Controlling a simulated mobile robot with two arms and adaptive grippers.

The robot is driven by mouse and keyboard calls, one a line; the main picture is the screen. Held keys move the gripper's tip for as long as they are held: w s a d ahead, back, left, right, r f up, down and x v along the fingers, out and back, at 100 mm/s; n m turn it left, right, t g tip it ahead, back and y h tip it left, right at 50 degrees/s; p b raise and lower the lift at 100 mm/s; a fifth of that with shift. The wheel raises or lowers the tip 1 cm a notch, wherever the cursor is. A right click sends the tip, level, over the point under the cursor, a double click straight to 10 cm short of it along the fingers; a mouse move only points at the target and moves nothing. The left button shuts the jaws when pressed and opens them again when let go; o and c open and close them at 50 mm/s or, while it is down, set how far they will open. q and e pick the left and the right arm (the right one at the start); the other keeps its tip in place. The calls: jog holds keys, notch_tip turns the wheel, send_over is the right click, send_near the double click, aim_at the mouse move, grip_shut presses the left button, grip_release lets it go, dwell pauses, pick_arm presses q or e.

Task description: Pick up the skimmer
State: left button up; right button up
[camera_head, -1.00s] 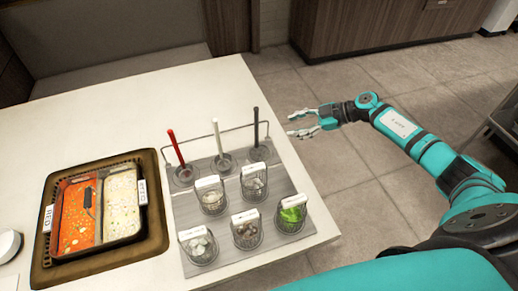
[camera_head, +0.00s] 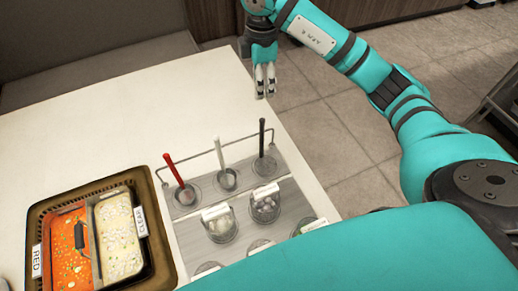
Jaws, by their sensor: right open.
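Three long-handled utensils stand in wells at the back of a grey rack (camera_head: 294,205): a red-handled one (camera_head: 173,170), a white-handled one (camera_head: 219,154) and a black-handled one (camera_head: 262,138). Their heads sit down in the wells, so I cannot tell which is the skimmer. My right gripper (camera_head: 265,82) points down, beyond the black handle and near the table's far right edge. It is open, with a narrow gap between its fingers, and holds nothing. My left gripper is not in view.
Small wire baskets (camera_head: 220,228) with labels stand in front of the utensils; my teal arm hides some. A divided pot of red and pale soup sits in a brown-rimmed tray (camera_head: 150,200) at left. A thin wire rail runs behind the handles. The white table (camera_head: 90,130) is clear behind.

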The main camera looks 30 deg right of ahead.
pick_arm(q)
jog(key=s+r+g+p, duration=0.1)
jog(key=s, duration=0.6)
pick_arm(e)
send_over(262, 133)
jog(key=f, duration=0.6)
jog(key=shift+w+d+f, duration=0.1)
jog(key=shift+w+d, duration=0.25)
jog(key=shift+w, duration=0.05)
jog(key=f, duration=0.2)
jog(key=f+p, duration=0.1)
jog(key=shift+w+f, duration=0.25)
jog(key=shift+f, duration=0.9)
jog(key=shift+s+f+p, duration=0.15)
jog(key=shift+f+p, duration=0.25)
jog(key=shift+p, duration=0.2)
notch_tip(262, 133, down, 4)
jog(key=shift+s+a+r+p, duration=0.15)
jog(key=shift+r+p, duration=0.05)
jog(key=shift+p, duration=0.5)
jog(key=shift+f, duration=0.35)
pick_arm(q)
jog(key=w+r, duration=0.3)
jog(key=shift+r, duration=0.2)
pick_arm(e)
grip_shut()
